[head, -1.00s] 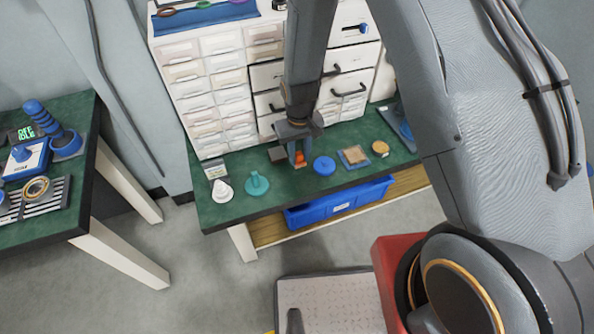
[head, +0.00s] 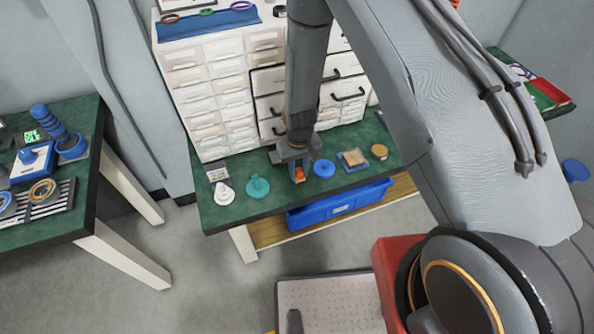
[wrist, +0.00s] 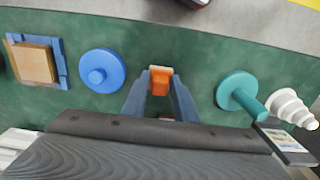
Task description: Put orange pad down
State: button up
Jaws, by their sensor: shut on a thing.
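The orange pad (wrist: 160,82) is a small block between the fingertips of my gripper (wrist: 158,100) in the wrist view, and my gripper is shut on it. In the head view the orange pad (head: 299,174) shows just below my gripper (head: 297,166), over the green bench top (head: 232,162). It is low over the bench, near the front edge. I cannot tell whether it touches the surface.
A blue knobbed disc (wrist: 102,71) and a teal knobbed disc (wrist: 238,92) stand on either side of the pad. A white stepped cone (wrist: 291,108) and a blue tray with a tan block (wrist: 62,62) lie further out. White drawers (head: 213,95) stand behind.

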aim_at(299, 170)
jog(key=shift+f, duration=0.15)
jog(key=o, duration=1)
jog(key=shift+c, duration=0.2)
notch_tip(299, 170, up, 11)
jog(key=b, duration=0.3)
jog(key=s+d+r+m, duration=0.1)
jog(key=s+d+r, duration=0.6)
jog(key=r, duration=0.3)
jog(key=s+d+r+m+t, duration=0.1)
jog(key=s+d+r+m, duration=0.1)
jog(key=s+d+r, duration=0.5)
notch_tip(299, 170, up, 4)
jog(key=shift+s+f, duration=0.1)
jog(key=shift+s, duration=0.4)
jog(key=shift+d, duration=0.1)
